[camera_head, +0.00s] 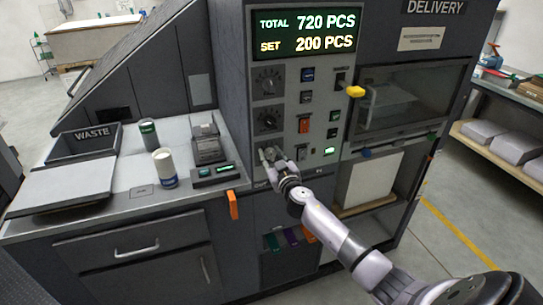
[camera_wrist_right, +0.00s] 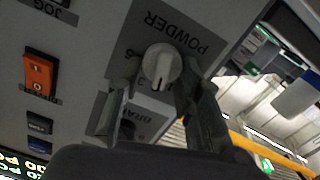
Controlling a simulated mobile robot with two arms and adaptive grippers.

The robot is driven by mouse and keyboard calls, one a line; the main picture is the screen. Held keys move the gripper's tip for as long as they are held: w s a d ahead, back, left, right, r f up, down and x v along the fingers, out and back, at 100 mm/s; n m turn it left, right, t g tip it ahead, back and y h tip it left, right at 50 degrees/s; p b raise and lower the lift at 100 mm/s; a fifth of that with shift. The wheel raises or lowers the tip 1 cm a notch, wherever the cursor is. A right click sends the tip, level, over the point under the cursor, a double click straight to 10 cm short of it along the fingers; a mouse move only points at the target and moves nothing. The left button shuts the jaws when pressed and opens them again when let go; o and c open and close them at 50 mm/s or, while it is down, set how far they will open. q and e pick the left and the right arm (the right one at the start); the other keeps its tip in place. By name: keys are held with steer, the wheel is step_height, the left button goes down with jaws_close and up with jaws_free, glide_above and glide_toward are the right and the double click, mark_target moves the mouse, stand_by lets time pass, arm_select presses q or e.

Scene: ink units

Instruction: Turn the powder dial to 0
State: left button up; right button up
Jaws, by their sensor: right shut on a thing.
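The powder dial (camera_wrist_right: 160,65) is a pale round knob on a dark plate marked POWDER, which appears upside down in the right wrist view. Its raised grip points toward the bottom of that view. Some scale digits show beside it, but the fingers hide part of the scale, so I cannot tell the exact setting. My right gripper (camera_head: 271,157) is at the lowest dial position on the machine's front panel, covering the dial in the head view. In the wrist view its dark fingers (camera_wrist_right: 157,90) are closed on the knob. My left gripper is not in view.
Two more black dials (camera_head: 267,81) (camera_head: 267,120) sit above on the panel. Orange (camera_head: 304,124) and other switches are to the right. The display (camera_head: 305,33) reads TOTAL 720 PCS and SET 200 PCS. A yellow knob (camera_head: 355,91) sticks out near the delivery window (camera_head: 410,97).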

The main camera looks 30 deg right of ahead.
steer(key=c, duration=0.5)
steer(key=shift+n, duration=0.4)
steer(key=shift+a+n+b, duration=0.15)
steer(key=shift+n+b, duration=0.2)
steer(key=shift+n, duration=0.55)
steer(key=n, duration=0.3)
steer(key=shift+w+a+f+n+b, duration=0.1)
steer(key=shift+f+n+b, duration=0.05)
steer(key=shift+n+b, duration=0.2)
steer(key=n, duration=0.5)
steer(key=shift+a+f+n, duration=0.1)
steer(key=shift+f+n, duration=0.05)
steer(key=shift+n, duration=0.2)
steer(key=o, duration=1.1)
steer(key=shift+c, duration=0.2)
